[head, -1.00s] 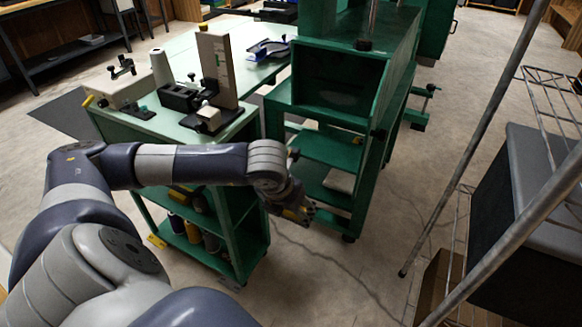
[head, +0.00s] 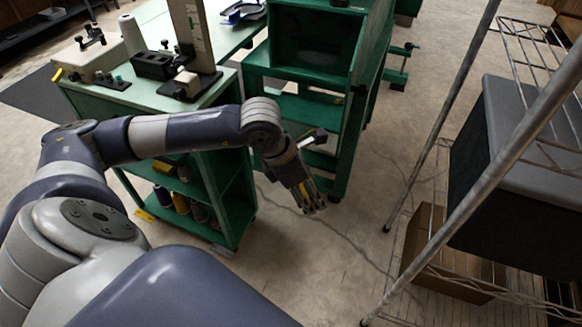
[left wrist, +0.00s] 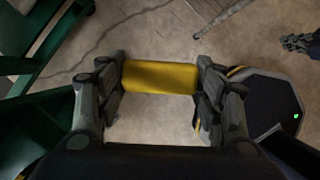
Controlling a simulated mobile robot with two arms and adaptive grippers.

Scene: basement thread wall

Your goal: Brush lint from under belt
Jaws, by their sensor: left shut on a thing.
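My left gripper (head: 312,205) hangs over the floor just in front of the green machine cabinet (head: 308,77). In the left wrist view its two fingers (left wrist: 160,85) are shut on a yellow cylinder (left wrist: 160,77), which lies across between them with floor behind it. I cannot tell whether this cylinder is the brush's handle; no bristles show. No belt and no lint can be made out. A dark jointed piece (left wrist: 300,43) at the right edge of the left wrist view may be my right gripper, but its jaws are unclear.
A green workbench (head: 110,95) with spools on its lower shelf stands left of the cabinet. A wire rack (head: 440,170) with a grey bin (head: 525,150) and a cardboard box (head: 450,255) stands at the right. Open floor (head: 350,235) lies between.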

